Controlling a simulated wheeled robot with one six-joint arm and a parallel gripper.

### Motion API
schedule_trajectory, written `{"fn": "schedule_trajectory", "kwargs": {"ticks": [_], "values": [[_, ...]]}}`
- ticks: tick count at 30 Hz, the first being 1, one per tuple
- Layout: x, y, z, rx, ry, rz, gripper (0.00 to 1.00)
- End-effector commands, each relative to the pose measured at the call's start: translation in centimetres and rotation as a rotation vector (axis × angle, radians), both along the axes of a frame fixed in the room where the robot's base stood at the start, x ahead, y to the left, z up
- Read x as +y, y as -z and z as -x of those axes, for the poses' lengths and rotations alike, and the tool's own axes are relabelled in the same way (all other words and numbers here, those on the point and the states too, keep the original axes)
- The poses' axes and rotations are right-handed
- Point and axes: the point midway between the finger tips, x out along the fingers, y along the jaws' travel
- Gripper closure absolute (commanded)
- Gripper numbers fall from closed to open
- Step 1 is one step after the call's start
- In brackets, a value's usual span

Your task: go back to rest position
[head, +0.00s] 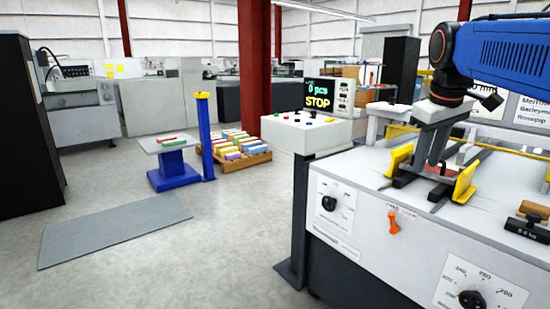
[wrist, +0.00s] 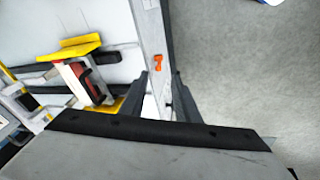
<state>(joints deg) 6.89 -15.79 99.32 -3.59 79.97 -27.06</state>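My gripper (head: 431,160) hangs from my blue arm at the right of the head view, pointing down. In that view it is in front of the machine top, near the yellow guides (head: 466,181); its height above the top is hard to tell. In the wrist view, my gripper (wrist: 167,88) shows two dark fingers standing apart, with only the machine's pale edge and floor seen between them. It looks open and empty. The guides and a reddish-brown part (wrist: 86,83) lie left of the fingers in the wrist view.
The white machine (head: 355,205) carries an orange lever (head: 393,222), dials and a brown-handled weight (head: 527,223). A control console (head: 306,134) with a STOP screen (head: 322,95) stands beside it. Open floor with a grey mat (head: 115,229) lies left; a blue-based stand (head: 173,170) and colourful cartons (head: 236,144) stand behind.

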Motion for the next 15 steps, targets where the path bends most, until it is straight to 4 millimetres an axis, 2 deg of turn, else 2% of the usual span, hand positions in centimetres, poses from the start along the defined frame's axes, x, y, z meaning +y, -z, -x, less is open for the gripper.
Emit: {"fn": "schedule_trajectory", "kwargs": {"ticks": [1,8,15], "values": [[0.7,1.3,1.7,-0.011,0.015,-0.010,0.71],[3.2,7.9,7.9,-0.059,0.104,-0.067,0.71],[5.2,16.0,14.5,-0.106,0.198,-0.132,0.71]]}}
